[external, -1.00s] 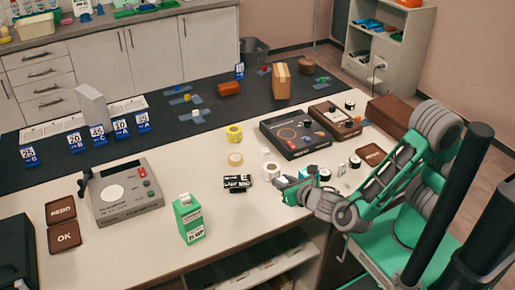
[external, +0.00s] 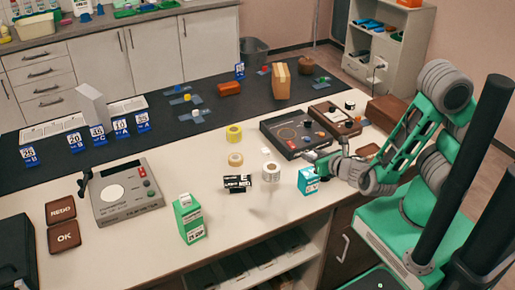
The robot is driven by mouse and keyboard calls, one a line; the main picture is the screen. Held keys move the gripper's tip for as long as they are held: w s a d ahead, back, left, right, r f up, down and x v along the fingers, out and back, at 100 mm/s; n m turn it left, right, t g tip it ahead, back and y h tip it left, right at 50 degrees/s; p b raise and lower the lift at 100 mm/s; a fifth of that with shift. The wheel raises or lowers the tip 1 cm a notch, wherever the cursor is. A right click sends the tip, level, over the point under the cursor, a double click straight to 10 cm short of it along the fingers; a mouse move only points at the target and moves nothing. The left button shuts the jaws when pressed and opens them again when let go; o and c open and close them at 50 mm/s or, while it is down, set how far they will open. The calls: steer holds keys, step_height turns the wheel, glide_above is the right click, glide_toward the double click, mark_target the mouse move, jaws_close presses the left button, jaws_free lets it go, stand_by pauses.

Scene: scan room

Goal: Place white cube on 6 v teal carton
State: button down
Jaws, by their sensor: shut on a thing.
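A small white cube (external: 195,113) rests on a blue marker on the dark mat, well to the left of and behind my gripper. A teal carton (external: 308,184) with a white upper part stands near the right part of the white counter. My gripper (external: 311,157) is just above and behind the carton's top. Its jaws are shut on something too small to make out. I cannot tell whether the gripper touches the carton.
A taller green carton (external: 189,220) stands at the front. The counter's front middle is clear.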

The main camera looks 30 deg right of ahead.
mark_target(310, 173)
step_height(310, 173, down, 5)
steer(key=shift+r+b, duration=0.1)
steer(key=shift+b, duration=0.35)
steer(key=shift+f, duration=0.2)
steer(key=c, duration=1.1)
jaws_free()
steer(key=shift+c, duration=0.2)
